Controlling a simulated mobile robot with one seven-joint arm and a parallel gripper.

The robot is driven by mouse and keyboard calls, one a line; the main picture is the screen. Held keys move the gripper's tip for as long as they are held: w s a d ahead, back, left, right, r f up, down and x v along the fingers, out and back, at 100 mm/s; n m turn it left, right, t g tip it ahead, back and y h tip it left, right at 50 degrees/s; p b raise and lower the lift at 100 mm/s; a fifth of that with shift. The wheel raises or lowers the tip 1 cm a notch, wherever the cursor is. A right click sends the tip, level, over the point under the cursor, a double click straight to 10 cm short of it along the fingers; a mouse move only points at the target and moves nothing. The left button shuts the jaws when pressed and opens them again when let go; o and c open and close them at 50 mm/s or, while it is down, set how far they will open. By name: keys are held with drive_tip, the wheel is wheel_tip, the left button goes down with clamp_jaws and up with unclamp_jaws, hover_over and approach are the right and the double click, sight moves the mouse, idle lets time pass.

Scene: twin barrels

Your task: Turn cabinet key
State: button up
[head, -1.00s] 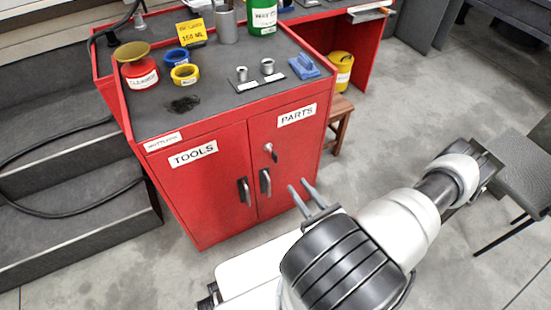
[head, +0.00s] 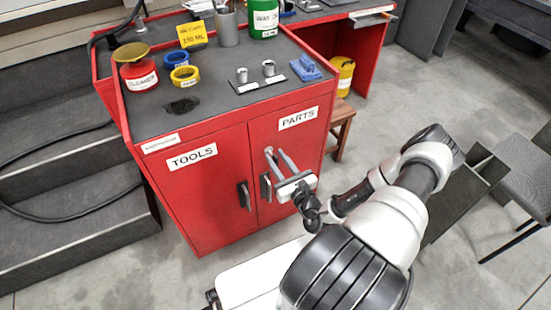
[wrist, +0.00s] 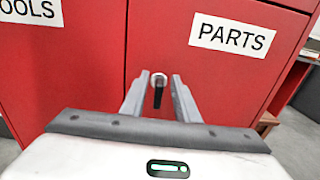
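The red cabinet (head: 215,215) has two doors, labelled TOOLS and PARTS, each with a dark upright handle. The key shows in the wrist view (wrist: 158,86) on the PARTS door as a round silver lock with a black part hanging down. My gripper (head: 276,151) is in front of the PARTS door, pointing at the lock. Its two fingers are apart, and in the wrist view the key appears between the fingertips (wrist: 160,76), with a gap on each side. No contact is visible. In the head view the fingers cover most of the lock.
The PARTS door handle (head: 265,187) is just below my fingers, and the TOOLS door handle (head: 245,195) is to its left. Jars, tape rolls and a blue tool (head: 305,68) stand on the cabinet top. A wooden stool (head: 340,130) is at the right.

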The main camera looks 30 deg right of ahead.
drive_tip(key=shift+w, duration=0.65)
clamp_jaws()
